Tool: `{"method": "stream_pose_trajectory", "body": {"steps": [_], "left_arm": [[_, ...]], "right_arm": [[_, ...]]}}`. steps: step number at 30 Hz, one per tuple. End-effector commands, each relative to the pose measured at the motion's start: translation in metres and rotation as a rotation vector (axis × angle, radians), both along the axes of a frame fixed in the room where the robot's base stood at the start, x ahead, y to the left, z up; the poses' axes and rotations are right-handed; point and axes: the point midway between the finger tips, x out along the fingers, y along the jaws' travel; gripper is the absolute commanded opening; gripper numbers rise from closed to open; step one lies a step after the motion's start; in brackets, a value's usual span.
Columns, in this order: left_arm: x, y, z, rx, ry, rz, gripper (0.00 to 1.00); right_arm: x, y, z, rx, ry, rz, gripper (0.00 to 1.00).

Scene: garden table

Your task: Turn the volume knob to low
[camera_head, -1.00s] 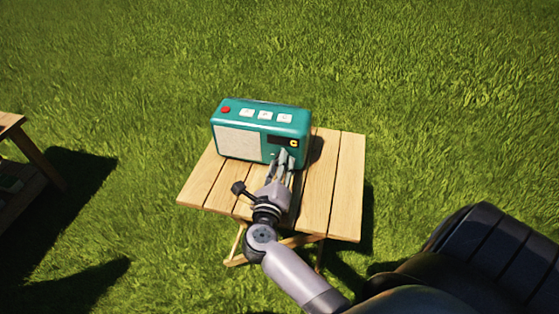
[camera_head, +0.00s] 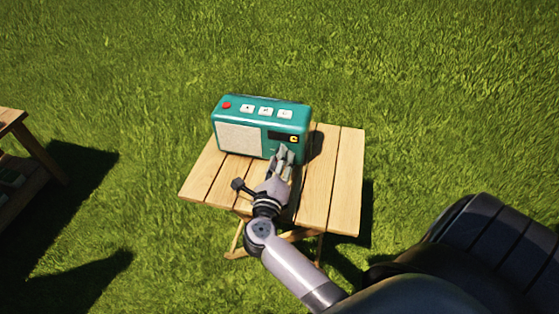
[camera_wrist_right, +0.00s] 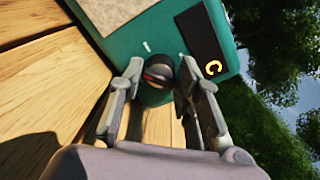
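The teal radio (camera_head: 262,122) stands on the wooden table, with a cream speaker grille at its left front and a dark display at its right front. The volume knob (camera_wrist_right: 158,70) is round and dark, with a small orange-red mark, low on the front below the display; it is hidden in the head view. My right gripper (camera_head: 286,158) is at the radio's lower right front. In the right wrist view its fingertips (camera_wrist_right: 161,72) lie on either side of the knob, close against it. My left gripper is not in view.
The small slatted table (camera_head: 345,180) has bare boards to the right and in front of the radio. Red and white buttons line the radio's top. Another wooden table (camera_head: 12,122) is at the left edge. Grass surrounds everything.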

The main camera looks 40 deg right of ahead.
Motion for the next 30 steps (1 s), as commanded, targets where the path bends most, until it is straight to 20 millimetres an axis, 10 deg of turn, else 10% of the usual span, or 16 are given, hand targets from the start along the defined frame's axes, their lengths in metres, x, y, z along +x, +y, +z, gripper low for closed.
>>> {"method": "stream_pose_trajectory", "body": {"steps": [17, 30], "left_arm": [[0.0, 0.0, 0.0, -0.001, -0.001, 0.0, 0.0], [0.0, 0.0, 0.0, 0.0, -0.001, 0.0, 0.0]], "right_arm": [[-0.002, 0.002, -0.001, 0.001, 0.001, -0.002, 0.48], [-0.058, 0.06, 0.001, 0.003, 0.004, -0.001, 0.48]]}}
